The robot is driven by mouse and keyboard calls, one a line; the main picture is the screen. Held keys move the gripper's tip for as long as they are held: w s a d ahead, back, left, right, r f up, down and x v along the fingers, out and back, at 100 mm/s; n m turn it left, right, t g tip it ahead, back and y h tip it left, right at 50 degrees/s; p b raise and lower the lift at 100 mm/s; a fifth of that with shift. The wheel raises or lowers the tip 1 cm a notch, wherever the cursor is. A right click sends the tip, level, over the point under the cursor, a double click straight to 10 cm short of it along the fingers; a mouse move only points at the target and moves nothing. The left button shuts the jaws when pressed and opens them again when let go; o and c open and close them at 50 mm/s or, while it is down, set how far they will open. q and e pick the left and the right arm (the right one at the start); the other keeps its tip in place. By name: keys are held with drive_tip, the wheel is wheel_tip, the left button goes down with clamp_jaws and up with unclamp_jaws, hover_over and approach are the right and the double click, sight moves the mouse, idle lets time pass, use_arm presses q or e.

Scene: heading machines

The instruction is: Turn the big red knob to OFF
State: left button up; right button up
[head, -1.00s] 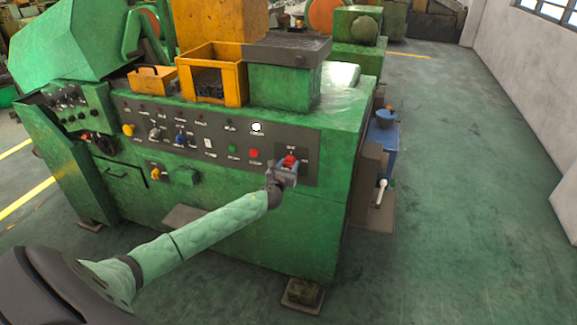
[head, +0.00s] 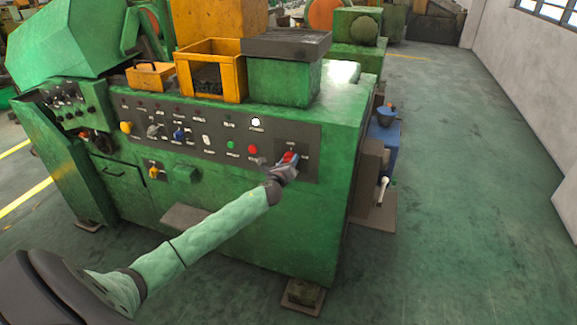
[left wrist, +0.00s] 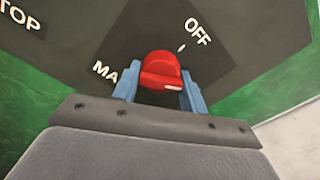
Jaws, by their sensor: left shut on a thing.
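The big red knob (head: 290,157) is at the right end of the dark control panel (head: 215,136) on the green machine. In the left wrist view the knob (left wrist: 160,68) shows a white mark near its lower right edge. The OFF label (left wrist: 197,31) is printed up and right of it, with a small white tick between. A label starting "MA" (left wrist: 105,71) is to its left, partly hidden by a finger. My left gripper (left wrist: 160,88) is shut on the knob, one blue finger on each side. It also shows in the head view (head: 284,168). My right gripper is not in view.
A red button (head: 252,149) and a green button (head: 231,145) sit left of the knob on the panel. A yellow box (head: 212,75) stands on the machine top. A blue container (head: 384,137) stands at the right side. The floor at right is clear.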

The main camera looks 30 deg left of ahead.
use_arm(q)
drive_tip(key=n+b, duration=0.2)
drive_tip(key=n, duration=0.3)
drive_tip(key=shift+n, duration=0.4)
drive_tip(key=n+b, duration=0.1)
drive_tip(key=n, duration=0.3)
drive_tip(key=shift+r+n+b, duration=0.1)
drive_tip(key=shift+n+b, duration=0.25)
drive_tip(key=shift+n, duration=0.75)
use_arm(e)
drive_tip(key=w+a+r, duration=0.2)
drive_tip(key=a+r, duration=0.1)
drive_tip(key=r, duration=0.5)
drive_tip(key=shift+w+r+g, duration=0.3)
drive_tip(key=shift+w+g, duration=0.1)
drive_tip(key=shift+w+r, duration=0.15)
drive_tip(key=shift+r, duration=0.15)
use_arm(q)
drive_tip(key=o, duration=0.9)
drive_tip(key=shift+o, duration=0.3)
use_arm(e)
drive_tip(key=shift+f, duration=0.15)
